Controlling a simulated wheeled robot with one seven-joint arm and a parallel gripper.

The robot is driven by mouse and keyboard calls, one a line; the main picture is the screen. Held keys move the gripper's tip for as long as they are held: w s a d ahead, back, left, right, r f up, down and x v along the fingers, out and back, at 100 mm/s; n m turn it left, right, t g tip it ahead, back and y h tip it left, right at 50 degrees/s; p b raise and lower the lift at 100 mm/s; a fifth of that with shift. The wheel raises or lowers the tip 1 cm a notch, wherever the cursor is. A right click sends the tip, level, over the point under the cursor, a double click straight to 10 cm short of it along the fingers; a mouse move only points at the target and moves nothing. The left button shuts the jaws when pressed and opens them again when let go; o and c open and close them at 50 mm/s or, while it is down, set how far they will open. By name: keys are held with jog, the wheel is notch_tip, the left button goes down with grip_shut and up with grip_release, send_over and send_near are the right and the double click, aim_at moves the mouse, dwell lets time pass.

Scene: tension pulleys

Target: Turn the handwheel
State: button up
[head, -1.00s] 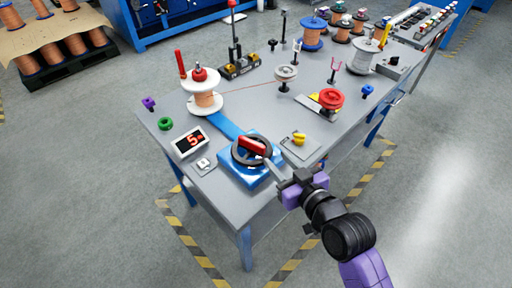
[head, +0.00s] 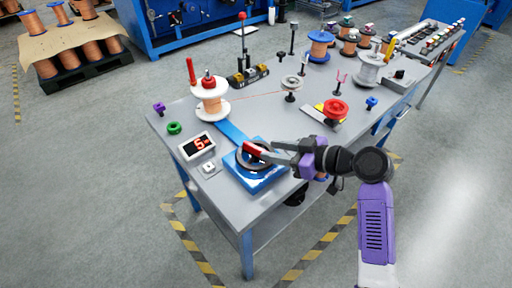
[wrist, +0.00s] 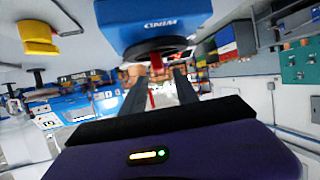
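The handwheel (head: 240,161) is a black ring with a red handle (head: 254,149), on a blue base (head: 262,181) at the table's near corner. My gripper (head: 274,153) reaches it from the right, low over the wheel. Its two grey fingers are spread apart, with the red handle at or just beyond their tips. In the wrist view the red handle (wrist: 156,62) shows between the fingertips (wrist: 162,72), with space on the sides, below the blue base (wrist: 155,22). Contact with the handle cannot be made out. The fingers hide part of the wheel.
A red-digit display (head: 197,145) and a small switch box (head: 209,168) stand left of the wheel. A copper spool (head: 212,98) is behind it. Open floor lies in front of the table.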

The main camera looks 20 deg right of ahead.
aim_at(259, 148)
jog(key=x, duration=0.6)
jog(key=shift+w+a+f, duration=0.2)
jog(key=shift+w, duration=0.1)
jog(key=shift+c, duration=0.5)
grip_shut()
